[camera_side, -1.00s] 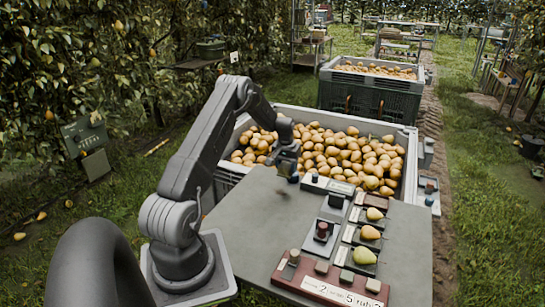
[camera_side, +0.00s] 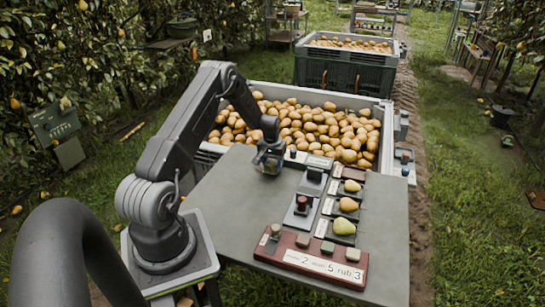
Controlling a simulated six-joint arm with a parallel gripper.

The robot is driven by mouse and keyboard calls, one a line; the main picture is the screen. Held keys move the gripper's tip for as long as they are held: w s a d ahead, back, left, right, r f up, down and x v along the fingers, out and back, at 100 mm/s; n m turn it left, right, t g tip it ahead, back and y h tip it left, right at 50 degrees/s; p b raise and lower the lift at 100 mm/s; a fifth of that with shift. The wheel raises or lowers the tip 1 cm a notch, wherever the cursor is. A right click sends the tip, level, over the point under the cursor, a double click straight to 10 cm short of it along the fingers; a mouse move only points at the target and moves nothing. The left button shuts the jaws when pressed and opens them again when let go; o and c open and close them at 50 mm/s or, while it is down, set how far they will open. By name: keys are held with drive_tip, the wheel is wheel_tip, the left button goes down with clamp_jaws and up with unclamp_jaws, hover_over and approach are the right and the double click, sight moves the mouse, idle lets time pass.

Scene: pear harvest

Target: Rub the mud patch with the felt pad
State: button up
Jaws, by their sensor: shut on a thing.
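My gripper (camera_side: 268,166) is low over the far left part of the grey tabletop (camera_side: 238,215). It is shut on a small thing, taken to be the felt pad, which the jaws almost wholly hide. The jaw ends look close to the table surface; I cannot tell whether the pad touches it. No mud patch can be made out now; the spot where a small dark mark showed earlier is behind the gripper.
Right of my gripper stand a block with a dark knob (camera_side: 301,206) and a row of trays with pears (camera_side: 344,226). A reddish label board (camera_side: 311,260) lies at the front. A pear-filled crate (camera_side: 385,140) stands behind the table. The left tabletop is clear.

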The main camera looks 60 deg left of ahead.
sight(250, 167)
drive_tip(key=shift+f, duration=0.45)
drive_tip(key=shift+s+a+f, duration=0.55)
drive_tip(key=shift+f, duration=0.2)
drive_tip(key=shift+c, duration=0.3)
drive_tip(key=shift+s+a, duration=2.9)
drive_tip(key=shift+s, duration=0.05)
drive_tip(key=shift+w+d, duration=3.55)
drive_tip(key=shift+w, duration=0.05)
drive_tip(key=shift+s+a+r, duration=0.1)
drive_tip(key=shift+r, duration=4)
